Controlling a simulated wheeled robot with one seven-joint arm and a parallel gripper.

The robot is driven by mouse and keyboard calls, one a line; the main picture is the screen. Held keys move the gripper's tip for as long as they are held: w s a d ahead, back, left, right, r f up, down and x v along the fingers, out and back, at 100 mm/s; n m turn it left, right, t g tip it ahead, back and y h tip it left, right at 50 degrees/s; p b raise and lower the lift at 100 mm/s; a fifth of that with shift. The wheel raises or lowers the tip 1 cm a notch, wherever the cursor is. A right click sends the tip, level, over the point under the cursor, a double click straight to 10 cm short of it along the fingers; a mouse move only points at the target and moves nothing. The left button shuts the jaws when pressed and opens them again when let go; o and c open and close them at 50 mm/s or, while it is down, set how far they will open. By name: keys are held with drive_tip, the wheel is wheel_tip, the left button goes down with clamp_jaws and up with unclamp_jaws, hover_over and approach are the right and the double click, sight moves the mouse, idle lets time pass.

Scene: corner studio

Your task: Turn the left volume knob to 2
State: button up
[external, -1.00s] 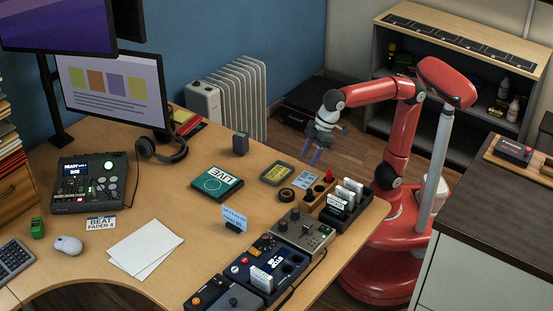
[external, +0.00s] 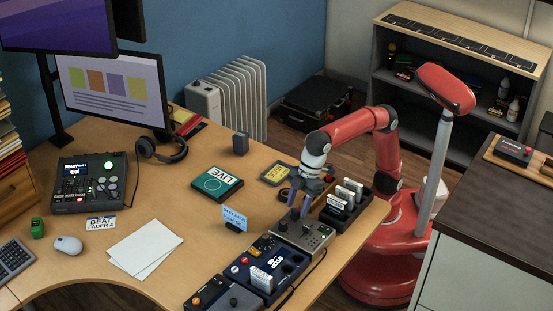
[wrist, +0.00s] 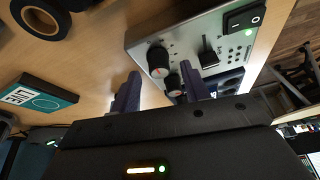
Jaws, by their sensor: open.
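A grey control box (external: 303,236) sits on the desk's right part. In the wrist view the box (wrist: 187,33) shows a large black knob (wrist: 158,60), a smaller black knob (wrist: 172,82), a black lever (wrist: 208,55) and a rocker switch (wrist: 243,18) with a green light. I cannot read which knob is the left volume knob, or any scale. My gripper (external: 298,210) is open and empty, pointing down over the box's far end.
A black rack of white cards (external: 345,205) stands right beside the box. A dark blue device (external: 266,268) lies in front of it, and a small blue sign (external: 235,219) stands to its left. A LIVE case (external: 217,184) lies farther left. The desk's middle is mostly clear.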

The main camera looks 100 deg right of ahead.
drive_tip(key=shift+w+a+f, duration=0.15)
drive_tip(key=shift+f, duration=0.45)
drive_tip(key=c, duration=1)
drive_tip(key=shift+r+m, duration=0.15)
drive_tip(key=shift+m, duration=0.25)
drive_tip(key=m+h+p, duration=0.1)
drive_tip(key=m+p, duration=0.1)
drive_tip(key=shift+a+m+t, duration=0.1)
drive_tip(key=shift+m+t, duration=0.2)
drive_tip(key=shift+a+m+h+p, duration=0.1)
drive_tip(key=shift+m+h+p, duration=0.8)
drive_tip(key=shift+m, duration=1.2)
